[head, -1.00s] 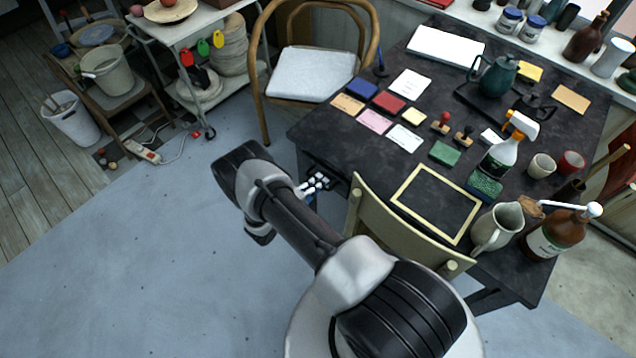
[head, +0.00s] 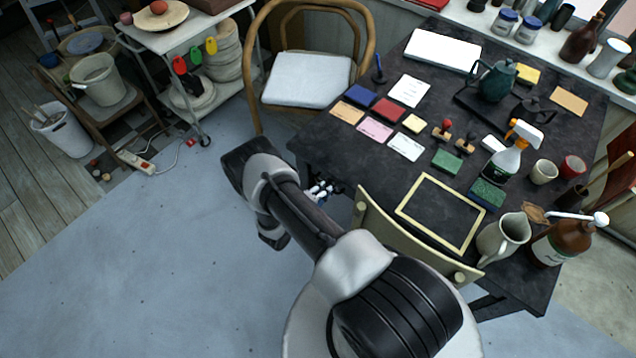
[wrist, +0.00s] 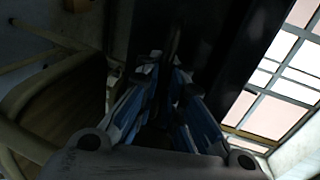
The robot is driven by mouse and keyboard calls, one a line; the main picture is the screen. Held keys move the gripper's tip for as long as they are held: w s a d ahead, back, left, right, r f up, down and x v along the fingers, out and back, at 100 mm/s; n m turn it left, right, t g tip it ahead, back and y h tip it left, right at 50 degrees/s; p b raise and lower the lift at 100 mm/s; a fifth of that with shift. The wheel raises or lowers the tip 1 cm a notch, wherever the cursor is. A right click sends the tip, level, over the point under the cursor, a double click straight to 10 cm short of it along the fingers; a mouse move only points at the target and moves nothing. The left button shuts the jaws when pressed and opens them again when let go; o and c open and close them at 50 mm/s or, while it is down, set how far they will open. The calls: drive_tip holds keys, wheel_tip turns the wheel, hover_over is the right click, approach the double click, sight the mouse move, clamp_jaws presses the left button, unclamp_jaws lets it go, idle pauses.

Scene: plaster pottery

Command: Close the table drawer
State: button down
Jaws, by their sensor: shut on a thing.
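The black table (head: 330,150) stands at the right, its top full of objects. Its drawer sits under the near left edge, and in the head view the tabletop, shadow and my arm mostly hide it. My gripper (head: 322,188) is just below that edge, left of the wooden chair back. In the wrist view my gripper's (wrist: 168,72) blue-and-grey fingers are closed together on a dark part at the drawer front. The handle itself is too dark to make out, and I cannot tell how far the drawer stands out.
A pale wooden chair (head: 408,238) stands close to the right of my gripper. A bentwood chair (head: 258,75) with a white cushion stands behind the table's left corner. A white cart (head: 165,38) and power strip (head: 137,161) are farther left. The grey floor at left is clear.

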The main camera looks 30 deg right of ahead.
drive_tip(key=c, duration=2)
unclamp_jaws()
drive_tip(key=shift+r, duration=0.1)
drive_tip(key=v, duration=1.2)
drive_tip(key=shift+w, duration=0.1)
wheel_tip(320, 180, up, 29)
drive_tip(key=s+m+g+y, duration=0.3)
drive_tip(key=m+g+y, duration=0.3)
drive_tip(key=m, duration=1.5)
drive_tip(key=s+a+r+m+t+y, duration=0.2)
drive_tip(key=s+a+r+m+y, duration=0.1)
drive_tip(key=s+r+m, duration=0.4)
drive_tip(key=s+a+r+m+t+y, duration=0.3)
drive_tip(key=s+r+m, duration=0.5)
drive_tip(key=m, duration=0.4)
drive_tip(key=a+r+y, duration=0.1)
drive_tip(key=y, duration=0.1)
drive_tip(key=shift+a+y, duration=0.25)
drive_tip(key=shift+y, duration=0.05)
